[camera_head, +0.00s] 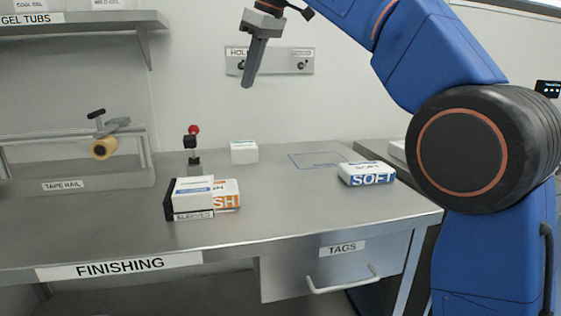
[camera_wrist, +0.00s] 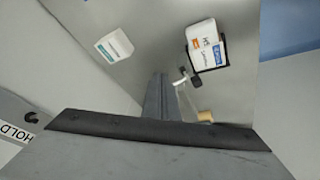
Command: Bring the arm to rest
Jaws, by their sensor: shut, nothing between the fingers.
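My gripper (camera_head: 248,84) is at the end of my blue arm, raised above the metal finishing table (camera_head: 110,240). Its fingers are shut with nothing between them and point down and slightly left. In the wrist view the shut fingers (camera_wrist: 158,84) show in the middle, with the table below. The gripper is apart from everything on the table and in front of the wall rail (camera_head: 269,62) labelled HOL, partly covering that label.
On the table are a stack of boxes by a SLEEVES label (camera_head: 194,216), a white box (camera_head: 244,152), a red-knobbed stand (camera_head: 193,150), a SOFT pack (camera_head: 367,174) and a tape rail (camera_head: 64,186). A wall shelf (camera_head: 80,18) is at upper left.

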